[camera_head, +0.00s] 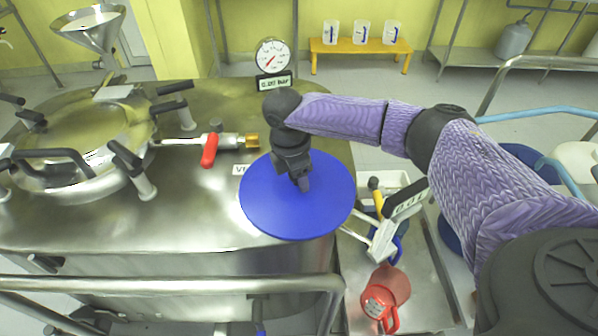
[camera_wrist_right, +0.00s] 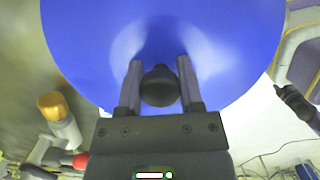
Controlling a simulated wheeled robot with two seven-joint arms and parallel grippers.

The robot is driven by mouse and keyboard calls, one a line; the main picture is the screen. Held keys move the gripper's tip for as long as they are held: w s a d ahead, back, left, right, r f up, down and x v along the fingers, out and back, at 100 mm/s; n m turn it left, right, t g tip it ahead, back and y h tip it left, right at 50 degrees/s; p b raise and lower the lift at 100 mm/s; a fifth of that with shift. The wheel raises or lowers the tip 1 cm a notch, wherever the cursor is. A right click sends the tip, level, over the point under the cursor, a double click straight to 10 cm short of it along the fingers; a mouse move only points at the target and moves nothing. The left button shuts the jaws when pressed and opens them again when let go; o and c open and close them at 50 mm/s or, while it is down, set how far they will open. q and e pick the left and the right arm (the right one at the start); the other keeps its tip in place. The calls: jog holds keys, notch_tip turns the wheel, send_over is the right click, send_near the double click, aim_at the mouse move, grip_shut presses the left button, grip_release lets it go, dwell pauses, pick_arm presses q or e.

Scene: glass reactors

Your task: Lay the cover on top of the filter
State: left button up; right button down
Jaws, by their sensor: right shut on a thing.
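The cover is a round blue disc (camera_head: 270,205) with a dark round knob (camera_wrist_right: 160,86) at its middle. My right gripper (camera_head: 303,184) is shut on this knob, with a finger on each side of it in the right wrist view (camera_wrist_right: 159,80). In the head view the disc lies over the right front edge of the steel reactor top (camera_head: 205,225). I cannot tell whether it touches anything beneath it. No filter can be made out; the disc hides what lies under it. My left gripper is not in view.
A red-handled valve (camera_head: 209,150) and a pressure gauge (camera_head: 272,57) stand on the reactor near the disc. A round hatch (camera_head: 80,140) is at left. A steel cart (camera_head: 425,290) with a red jug (camera_head: 386,290) stands at right. A rail (camera_head: 170,285) runs along the front.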

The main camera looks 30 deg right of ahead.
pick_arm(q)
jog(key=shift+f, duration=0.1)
pick_arm(e)
jog(key=shift+f, duration=0.2)
